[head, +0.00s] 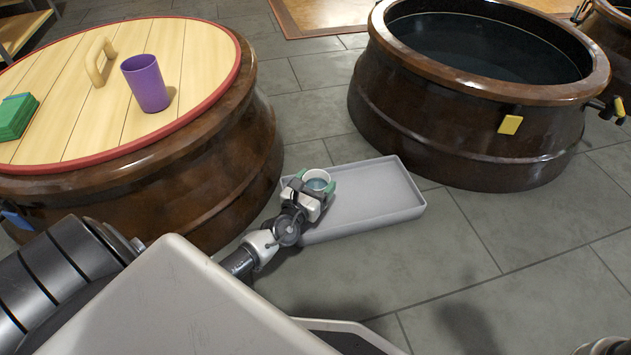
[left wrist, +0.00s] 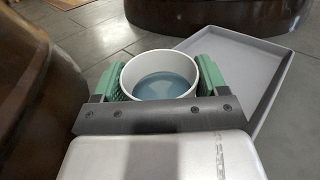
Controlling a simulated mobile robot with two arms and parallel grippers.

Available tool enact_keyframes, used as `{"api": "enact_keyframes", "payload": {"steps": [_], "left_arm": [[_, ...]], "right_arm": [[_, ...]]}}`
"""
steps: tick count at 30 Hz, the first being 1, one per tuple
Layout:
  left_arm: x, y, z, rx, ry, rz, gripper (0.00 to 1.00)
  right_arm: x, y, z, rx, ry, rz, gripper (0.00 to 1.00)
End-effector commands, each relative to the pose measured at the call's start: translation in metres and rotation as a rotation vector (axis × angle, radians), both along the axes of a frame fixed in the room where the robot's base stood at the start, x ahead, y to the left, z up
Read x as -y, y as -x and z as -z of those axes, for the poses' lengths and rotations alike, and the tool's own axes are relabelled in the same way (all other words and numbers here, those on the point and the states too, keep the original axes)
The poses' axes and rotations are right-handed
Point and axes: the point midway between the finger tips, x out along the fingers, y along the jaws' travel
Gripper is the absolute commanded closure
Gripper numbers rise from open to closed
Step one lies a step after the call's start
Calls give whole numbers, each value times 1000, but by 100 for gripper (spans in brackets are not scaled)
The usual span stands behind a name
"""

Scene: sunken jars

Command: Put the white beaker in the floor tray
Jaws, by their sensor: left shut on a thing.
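The white beaker (head: 318,177) is held upright in my left gripper (head: 312,182), near the left end of the floor tray. In the left wrist view the beaker (left wrist: 160,98) sits between the two green finger pads (left wrist: 158,80) and shows a blue-grey inside. The floor tray (head: 385,208) is a shallow grey tray on the tiles; it also shows in the left wrist view (left wrist: 243,62), to the right of and beyond the beaker. I cannot tell whether the beaker touches the tray. My right gripper is not in view.
A brown jar (head: 215,190) with a wooden lid (head: 130,115) stands at left. An open brown jar (head: 440,125) holding dark liquid stands at upper right. Floor tiles (head: 530,230) right of the tray are clear.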

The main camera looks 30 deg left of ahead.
Motion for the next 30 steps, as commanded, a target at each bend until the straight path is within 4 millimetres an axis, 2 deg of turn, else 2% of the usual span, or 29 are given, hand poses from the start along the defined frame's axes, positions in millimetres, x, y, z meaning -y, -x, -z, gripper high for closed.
{"api": "enact_keyframes", "payload": {"steps": [1, 2, 6, 17, 20, 30], "left_arm": [[0, 0, 1, 1, -2, 0, 63], [0, 0, 1, -1, -1, 0, 22], [0, 0, 1, 0, 0, 0, 2], [0, 2, -3, 2, -1, -2, 2], [0, 16, -4, -2, -4, 0, 2], [6, 88, -4, -4, -5, 2, 2]], "right_arm": [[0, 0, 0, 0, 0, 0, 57], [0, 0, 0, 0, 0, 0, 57], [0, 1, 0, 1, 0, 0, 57], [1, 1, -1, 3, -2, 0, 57], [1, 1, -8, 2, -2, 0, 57], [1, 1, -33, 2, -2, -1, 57]]}}
